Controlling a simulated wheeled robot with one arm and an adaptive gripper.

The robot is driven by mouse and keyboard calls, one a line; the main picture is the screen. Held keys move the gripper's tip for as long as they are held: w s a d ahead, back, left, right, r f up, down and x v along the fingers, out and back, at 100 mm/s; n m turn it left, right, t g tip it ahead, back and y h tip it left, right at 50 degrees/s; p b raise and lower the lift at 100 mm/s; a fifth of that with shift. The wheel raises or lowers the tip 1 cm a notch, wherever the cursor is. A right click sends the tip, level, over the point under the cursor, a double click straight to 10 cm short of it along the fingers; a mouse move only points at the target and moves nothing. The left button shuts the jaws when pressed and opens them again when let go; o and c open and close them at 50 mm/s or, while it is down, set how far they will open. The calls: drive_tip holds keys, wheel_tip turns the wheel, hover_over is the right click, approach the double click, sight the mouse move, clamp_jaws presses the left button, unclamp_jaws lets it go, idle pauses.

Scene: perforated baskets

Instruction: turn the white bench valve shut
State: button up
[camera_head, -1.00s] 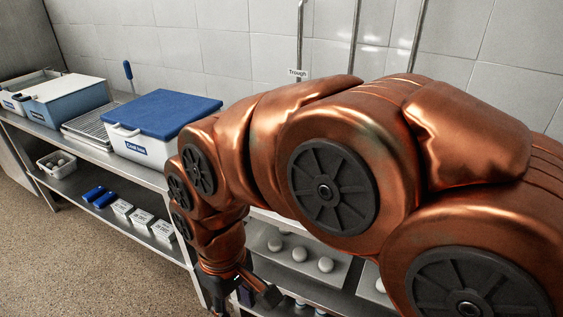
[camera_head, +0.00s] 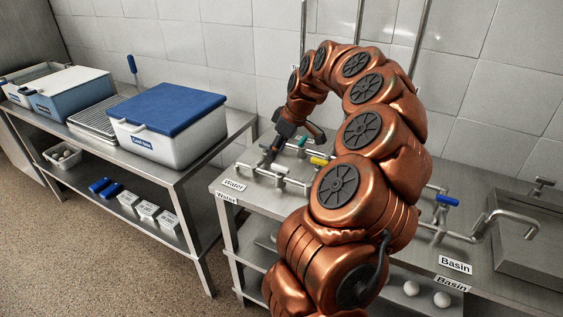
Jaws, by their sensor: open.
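The white valve handle (camera_head: 281,169) sits on the metal pipework at the left part of the bench, near the "Water" label (camera_head: 234,185). It looks roughly crosswise in the picture; I cannot tell how far it is turned. My gripper (camera_head: 294,148) is above and just behind it, pointing down with its dark fingers spread. One finger hangs close to the white handle's left end; I cannot tell whether it touches. A green handle (camera_head: 302,141) and a yellow handle (camera_head: 319,160) are close by on the same pipework. My arm hides the middle of the bench.
A blue valve handle (camera_head: 447,200) and a curved tap stand to the right, by the basin (camera_head: 540,240). A blue-lidded cool box (camera_head: 170,140) stands on the left table (camera_head: 215,160). The tiled wall (camera_head: 480,90) is close behind the bench. A gap separates table and bench.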

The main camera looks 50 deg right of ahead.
approach(280, 166)
drive_tip(key=f, duration=0.1)
drive_tip(key=shift+h, duration=0.3)
drive_tip(key=shift+a+p+x, duration=0.15)
drive_tip(key=shift+p+x, duration=0.6)
drive_tip(key=shift+x, duration=1.25)
drive_tip(key=shift+a+p+x, duration=0.1)
drive_tip(key=shift+p+x, duration=0.65)
drive_tip(key=shift+x, duration=1.25)
drive_tip(key=shift+w+r, duration=0.1)
drive_tip(key=shift+w, duration=0.05)
drive_tip(key=shift+c, duration=0.2)
clamp_jaws()
